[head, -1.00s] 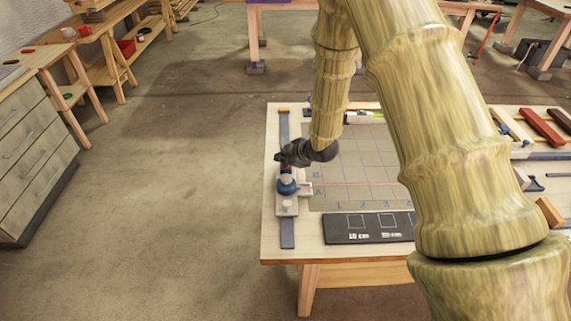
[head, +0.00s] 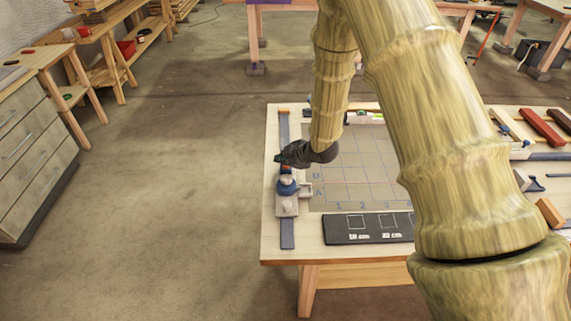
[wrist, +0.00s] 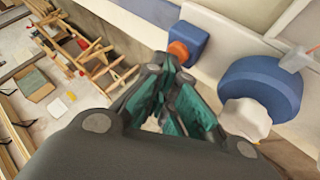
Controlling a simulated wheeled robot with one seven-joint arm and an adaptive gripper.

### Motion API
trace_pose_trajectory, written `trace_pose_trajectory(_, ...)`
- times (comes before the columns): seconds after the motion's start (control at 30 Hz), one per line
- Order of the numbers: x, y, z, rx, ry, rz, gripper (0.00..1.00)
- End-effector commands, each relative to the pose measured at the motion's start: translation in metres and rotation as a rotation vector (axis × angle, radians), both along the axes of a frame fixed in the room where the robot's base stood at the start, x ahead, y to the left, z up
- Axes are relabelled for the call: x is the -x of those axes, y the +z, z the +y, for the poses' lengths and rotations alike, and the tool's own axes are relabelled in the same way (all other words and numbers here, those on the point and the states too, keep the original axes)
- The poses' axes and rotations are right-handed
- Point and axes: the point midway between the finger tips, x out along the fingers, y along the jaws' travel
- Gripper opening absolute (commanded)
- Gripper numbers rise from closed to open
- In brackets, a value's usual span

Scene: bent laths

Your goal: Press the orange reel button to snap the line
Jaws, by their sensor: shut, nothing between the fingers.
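The orange button (wrist: 178,52) sits on a small blue block (wrist: 192,40) in the wrist view. In the head view a bit of orange (head: 286,167) shows just below my gripper (head: 284,157). My gripper also shows in the wrist view (wrist: 171,76), its teal-padded fingers shut and empty. Its tips are close to the button; I cannot tell whether they touch it. The blue reel (wrist: 262,82) with a pale knob (wrist: 245,118) is to the right of the fingers. In the head view the reel (head: 287,187) sits on a carriage on the dark rail (head: 287,235).
The carriage is at the left edge of the wooden table (head: 285,254). A gridded mat (head: 352,160) and a black board (head: 366,229) lie to its right. Coloured laths (head: 541,126) lie at far right. My arm hides part of the table.

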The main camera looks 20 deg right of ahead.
Motion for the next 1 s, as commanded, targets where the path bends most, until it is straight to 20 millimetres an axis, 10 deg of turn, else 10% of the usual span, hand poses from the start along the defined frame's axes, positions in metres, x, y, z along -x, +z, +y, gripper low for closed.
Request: trace_pose_trajectory(1.0, 0.000, 0.031, 0.000, 0.000, -0.001, -0.001, 0.00)
